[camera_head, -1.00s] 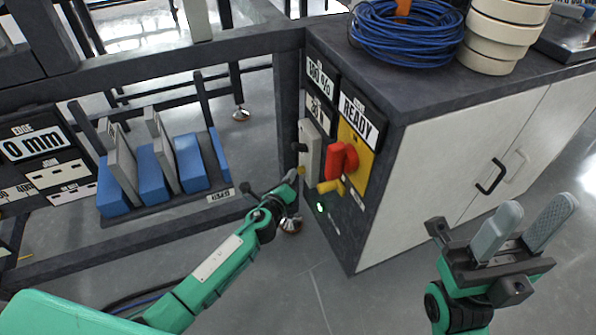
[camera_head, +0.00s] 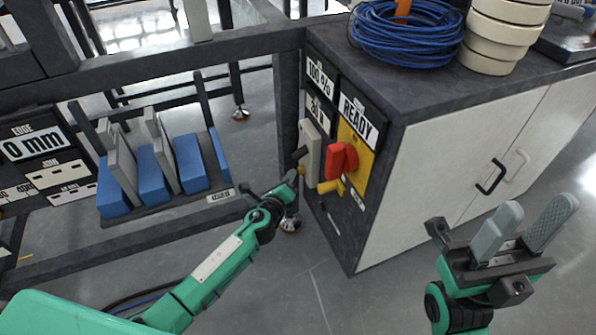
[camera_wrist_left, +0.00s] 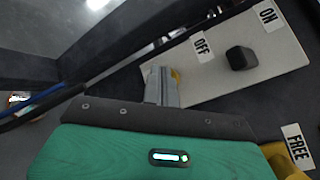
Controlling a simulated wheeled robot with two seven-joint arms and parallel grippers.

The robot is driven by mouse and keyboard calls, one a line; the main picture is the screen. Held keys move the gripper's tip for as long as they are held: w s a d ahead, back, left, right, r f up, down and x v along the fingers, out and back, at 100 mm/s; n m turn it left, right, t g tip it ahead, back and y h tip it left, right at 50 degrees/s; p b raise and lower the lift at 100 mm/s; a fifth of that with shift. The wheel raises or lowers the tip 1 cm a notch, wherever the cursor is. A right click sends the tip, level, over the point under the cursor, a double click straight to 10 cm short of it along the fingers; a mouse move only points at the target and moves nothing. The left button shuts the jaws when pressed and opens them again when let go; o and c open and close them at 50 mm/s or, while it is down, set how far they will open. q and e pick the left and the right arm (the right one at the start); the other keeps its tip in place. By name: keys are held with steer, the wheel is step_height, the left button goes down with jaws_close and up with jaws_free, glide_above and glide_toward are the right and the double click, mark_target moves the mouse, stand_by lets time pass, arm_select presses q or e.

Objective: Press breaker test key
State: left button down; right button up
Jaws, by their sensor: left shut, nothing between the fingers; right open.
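The breaker is a light grey plate (camera_head: 310,150) on the dark cabinet side, with a dark toggle (camera_head: 299,153). In the left wrist view the plate (camera_wrist_left: 215,80) has OFF and ON labels, and the toggle (camera_wrist_left: 240,57) stands out between them. A small yellow key (camera_wrist_left: 176,76) shows partly behind my left fingertips; it is mostly hidden. My left gripper (camera_head: 293,174) is shut and empty, its tips at the key; whether they touch cannot be told. My right gripper (camera_head: 525,225) is open and empty, in front of the cabinet.
A red rotary handle (camera_head: 342,160) and a yellow lever (camera_head: 331,187) sit just right of the breaker. A READY display (camera_head: 358,117) is above them. A blue cable coil (camera_head: 408,32) lies on the cabinet top. Blue blocks (camera_head: 190,163) stand in a rack at left.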

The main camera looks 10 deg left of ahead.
arm_select(q)
steer(key=shift+s+a, duration=0.3)
steer(key=shift+a, duration=0.15)
steer(key=s+a, duration=0.2)
steer(key=a, duration=0.2)
steer(key=shift+s+a, duration=0.1)
steer(key=shift+s, duration=0.3)
stand_by(0.7)
